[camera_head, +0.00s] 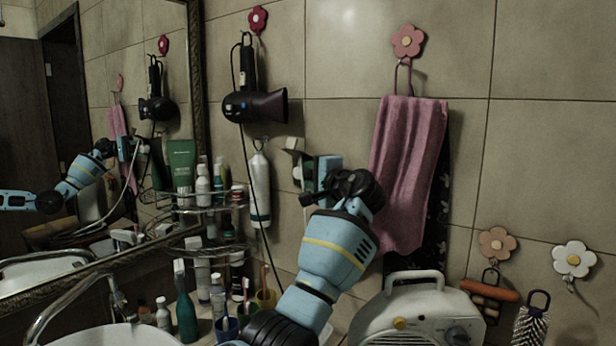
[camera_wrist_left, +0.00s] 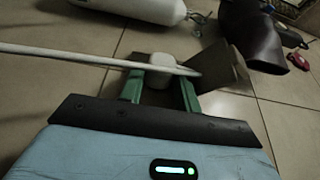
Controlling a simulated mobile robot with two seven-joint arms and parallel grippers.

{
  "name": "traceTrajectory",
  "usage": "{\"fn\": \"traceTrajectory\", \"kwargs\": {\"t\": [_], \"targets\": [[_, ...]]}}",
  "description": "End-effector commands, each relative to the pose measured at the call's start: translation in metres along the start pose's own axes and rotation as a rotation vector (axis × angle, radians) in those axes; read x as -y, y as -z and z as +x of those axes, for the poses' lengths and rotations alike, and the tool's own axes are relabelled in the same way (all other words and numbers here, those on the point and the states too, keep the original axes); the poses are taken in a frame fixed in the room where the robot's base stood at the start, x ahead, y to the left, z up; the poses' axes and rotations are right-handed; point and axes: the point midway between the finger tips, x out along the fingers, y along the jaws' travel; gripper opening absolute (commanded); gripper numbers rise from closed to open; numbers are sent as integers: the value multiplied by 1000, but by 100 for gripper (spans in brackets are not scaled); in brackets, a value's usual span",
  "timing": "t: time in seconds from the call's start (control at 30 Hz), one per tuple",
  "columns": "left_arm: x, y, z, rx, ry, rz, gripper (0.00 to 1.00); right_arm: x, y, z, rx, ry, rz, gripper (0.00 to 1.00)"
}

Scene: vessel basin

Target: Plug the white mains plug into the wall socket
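The white mains plug (camera_wrist_left: 160,72) sits between the green fingertips of my left gripper (camera_wrist_left: 161,88) in the left wrist view. The fingers appear shut on it, close to the tiled wall. Its white cable runs across the fingers and off to the left. In the head view my left gripper (camera_head: 312,168) is up against the wall, left of the pink towel. A grey flap-like piece (camera_head: 293,147) stands out from the wall there, and it also shows in the wrist view (camera_wrist_left: 224,70). The socket face is hidden, so I cannot tell whether the plug is in it. My right gripper is out of view.
A black hair dryer (camera_head: 255,104) and a white bottle (camera_head: 259,190) hang left of the gripper. A pink towel (camera_head: 408,170) hangs close on its right. A fan heater (camera_head: 418,312) stands below right. A mirror (camera_head: 95,130) reflects my arm. Wire shelves (camera_head: 205,208) hold toiletries.

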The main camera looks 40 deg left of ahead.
Motion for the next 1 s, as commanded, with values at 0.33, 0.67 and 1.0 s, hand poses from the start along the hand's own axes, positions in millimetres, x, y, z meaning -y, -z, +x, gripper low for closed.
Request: {"fn": "traceTrajectory", "kwargs": {"t": [0.33, 0.67, 1.0], "targets": [[3, 0, 0, -2, 5, -3, 57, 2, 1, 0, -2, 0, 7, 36], [6, -1, -2, -3, 9, -6, 57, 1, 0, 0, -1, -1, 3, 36], [1, 1, -55, -6, 2, -3, 57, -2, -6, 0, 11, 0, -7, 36]]}}
